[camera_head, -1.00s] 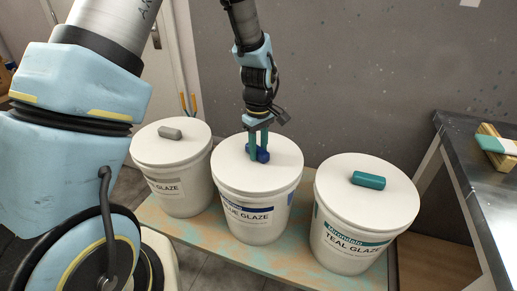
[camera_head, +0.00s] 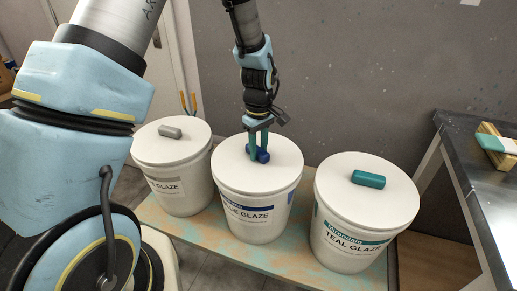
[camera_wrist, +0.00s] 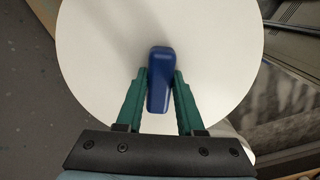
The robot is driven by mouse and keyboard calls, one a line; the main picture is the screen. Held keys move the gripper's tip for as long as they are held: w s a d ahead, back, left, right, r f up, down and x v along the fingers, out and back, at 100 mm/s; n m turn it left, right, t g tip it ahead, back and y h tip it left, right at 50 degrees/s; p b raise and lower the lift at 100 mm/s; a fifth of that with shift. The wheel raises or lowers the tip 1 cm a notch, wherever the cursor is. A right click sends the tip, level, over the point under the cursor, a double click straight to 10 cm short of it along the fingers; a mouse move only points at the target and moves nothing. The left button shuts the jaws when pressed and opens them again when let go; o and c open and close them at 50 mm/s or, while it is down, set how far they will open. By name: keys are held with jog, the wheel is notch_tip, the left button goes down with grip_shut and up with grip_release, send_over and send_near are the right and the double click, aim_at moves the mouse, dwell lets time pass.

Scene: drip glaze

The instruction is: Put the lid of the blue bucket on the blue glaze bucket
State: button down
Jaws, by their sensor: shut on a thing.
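The blue glaze bucket (camera_head: 254,215) is white with a blue-trimmed label and stands in the middle of three buckets. Its white lid (camera_head: 232,169) with a blue handle (camera_head: 263,155) lies over the bucket's top and looks level; I cannot tell whether it is fully seated. My gripper (camera_head: 258,150) points down from above with its green fingers on either side of the handle, shut on it. In the wrist view the blue handle (camera_wrist: 160,78) sits between the fingertips, with the round white lid (camera_wrist: 100,40) filling the view behind it.
A bucket with a grey handle (camera_head: 170,131) stands close on the left. The teal glaze bucket (camera_head: 340,240) with a teal handle (camera_head: 369,179) stands on the right. All stand on a low stained board (camera_head: 215,243). A dark table (camera_head: 490,190) is at the far right.

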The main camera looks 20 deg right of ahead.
dwell(0.3)
jog(key=shift+c, duration=0.6)
grip_release()
jog(key=shift+r+p, duration=2.8)
jog(key=shift+r, duration=0.7)
